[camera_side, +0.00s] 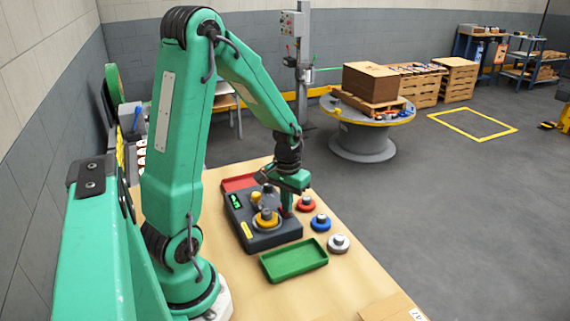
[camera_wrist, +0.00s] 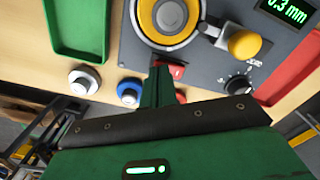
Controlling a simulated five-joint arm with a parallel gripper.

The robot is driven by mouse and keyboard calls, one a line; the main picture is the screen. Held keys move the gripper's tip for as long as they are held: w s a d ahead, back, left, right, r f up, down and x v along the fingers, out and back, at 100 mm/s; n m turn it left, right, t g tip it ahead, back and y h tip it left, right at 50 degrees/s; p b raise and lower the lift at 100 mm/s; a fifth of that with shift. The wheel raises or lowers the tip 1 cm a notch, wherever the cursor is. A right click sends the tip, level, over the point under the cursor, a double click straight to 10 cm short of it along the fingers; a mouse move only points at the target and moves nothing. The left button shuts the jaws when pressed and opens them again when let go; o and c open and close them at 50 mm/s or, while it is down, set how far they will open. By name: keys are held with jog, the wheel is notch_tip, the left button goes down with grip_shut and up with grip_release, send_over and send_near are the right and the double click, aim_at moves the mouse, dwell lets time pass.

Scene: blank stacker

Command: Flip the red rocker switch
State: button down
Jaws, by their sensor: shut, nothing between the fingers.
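The red rocker switch (camera_wrist: 177,71) sits on the grey face of the machine (camera_wrist: 205,65), beside the large yellow-ringed round part (camera_wrist: 168,18). In the wrist view, my gripper (camera_wrist: 158,68) is shut and empty, with its tips right beside the switch and covering part of it. I cannot tell whether they touch it or which way the rocker is tipped. In the side view, my gripper (camera_side: 287,211) points down at the right edge of the dark machine (camera_side: 272,240), where it mostly hides the switch.
A yellow knob (camera_wrist: 244,43), a black dial (camera_wrist: 237,84) and a green-lit display (camera_wrist: 290,10) are on the machine. Red (camera_side: 306,203), blue (camera_side: 320,222) and grey (camera_side: 338,243) round pieces stand to its right. A green tray (camera_side: 293,260) lies in front, a red tray (camera_side: 236,184) behind.

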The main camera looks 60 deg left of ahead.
jog(key=shift+f, duration=0.2)
jog(key=shift+r, duration=3.55)
jog(key=s+d+r+m+t, duration=0.2)
jog(key=s+d+r+m, duration=0.1)
jog(key=d+r, duration=0.3)
jog(key=s+d+r+m+t, duration=0.3)
jog(key=d+r, duration=0.3)
jog(key=d, duration=0.3)
jog(key=shift+s+d+t, duration=0.3)
jog(key=shift+s+d, duration=0.1)
jog(key=shift+s, duration=0.25)
